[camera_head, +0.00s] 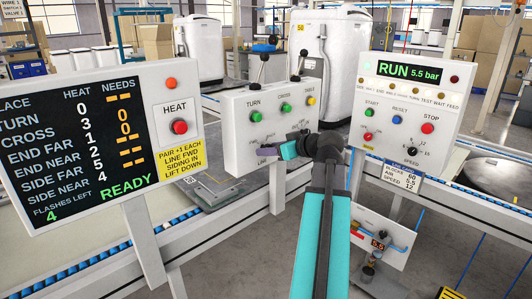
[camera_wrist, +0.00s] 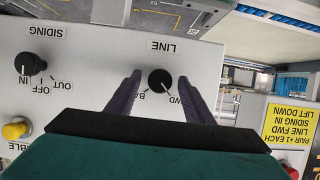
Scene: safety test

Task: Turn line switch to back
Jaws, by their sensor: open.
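The LINE switch (camera_wrist: 160,81) is a round black knob on a pale panel, shown upside down in the wrist view. Its white mark appears to point toward FWD, and the BACK label is partly covered by a finger. My gripper (camera_wrist: 161,77) is open, with one dark finger on each side of the knob. Whether the fingers touch it I cannot tell. In the head view my gripper (camera_head: 287,143) is at the lower front of the middle control box (camera_head: 236,140), and it hides the knob there.
The SIDING knob (camera_wrist: 31,64) and a yellow button (camera_wrist: 15,130) are beside the LINE switch. Levers stand atop the middle box. A READY display board (camera_head: 80,135) is at left. A RUN panel (camera_head: 405,110) with several buttons is close at right.

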